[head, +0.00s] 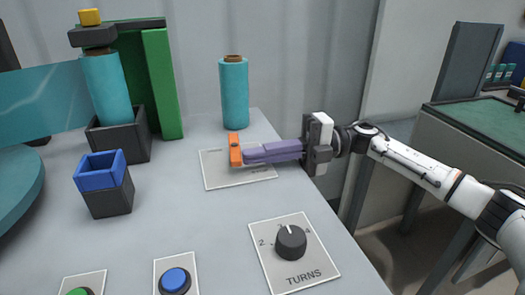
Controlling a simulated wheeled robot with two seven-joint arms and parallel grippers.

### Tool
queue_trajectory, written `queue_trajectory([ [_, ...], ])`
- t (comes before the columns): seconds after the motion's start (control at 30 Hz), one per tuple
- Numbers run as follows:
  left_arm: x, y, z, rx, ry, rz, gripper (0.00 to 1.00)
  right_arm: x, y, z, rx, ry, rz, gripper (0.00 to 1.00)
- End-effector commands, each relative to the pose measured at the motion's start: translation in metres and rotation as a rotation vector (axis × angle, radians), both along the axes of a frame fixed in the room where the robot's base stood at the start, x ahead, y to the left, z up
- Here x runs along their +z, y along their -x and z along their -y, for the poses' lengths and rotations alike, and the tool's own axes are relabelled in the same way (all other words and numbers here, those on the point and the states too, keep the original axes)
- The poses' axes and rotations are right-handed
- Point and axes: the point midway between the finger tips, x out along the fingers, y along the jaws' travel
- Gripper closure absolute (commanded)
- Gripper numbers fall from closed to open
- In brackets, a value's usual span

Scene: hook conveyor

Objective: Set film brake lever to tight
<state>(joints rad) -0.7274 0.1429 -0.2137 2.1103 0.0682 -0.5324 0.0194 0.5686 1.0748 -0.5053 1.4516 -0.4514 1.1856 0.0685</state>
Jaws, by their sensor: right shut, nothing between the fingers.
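The orange lever (235,151) stands on a pale label plate (222,178) near the right side of the grey table; I take it to be the film brake lever. My right gripper (246,155) comes in from the right, with its purple fingers shut and empty. Its fingertips are right beside the lever, and I cannot tell whether they touch it. The fingers and their overlap hide most of the plate's lettering, so the lever's setting is not readable. My left gripper is not in view.
A teal film roll (234,92) stands just behind the lever. Another teal roll (106,88) feeds film at the left by a green post (161,82). A blue-rimmed dark box (104,184), a TURNS knob (291,242) and a blue button (174,281) are nearer. A green-topped table (478,122) stands right.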

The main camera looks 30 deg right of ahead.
Motion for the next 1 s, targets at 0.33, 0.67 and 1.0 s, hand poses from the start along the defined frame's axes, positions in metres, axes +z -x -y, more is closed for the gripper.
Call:
queue_trajectory([
  [0.33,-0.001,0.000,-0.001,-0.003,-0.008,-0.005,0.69,0.000,0.002,-0.006,0.008,0.000,-0.001,1.00],
  [0.67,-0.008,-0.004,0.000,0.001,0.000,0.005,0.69,-0.003,0.013,0.025,0.021,0.001,-0.001,1.00],
  [1.0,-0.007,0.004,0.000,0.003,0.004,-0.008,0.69,-0.001,0.051,0.089,0.021,0.001,-0.004,1.00],
])
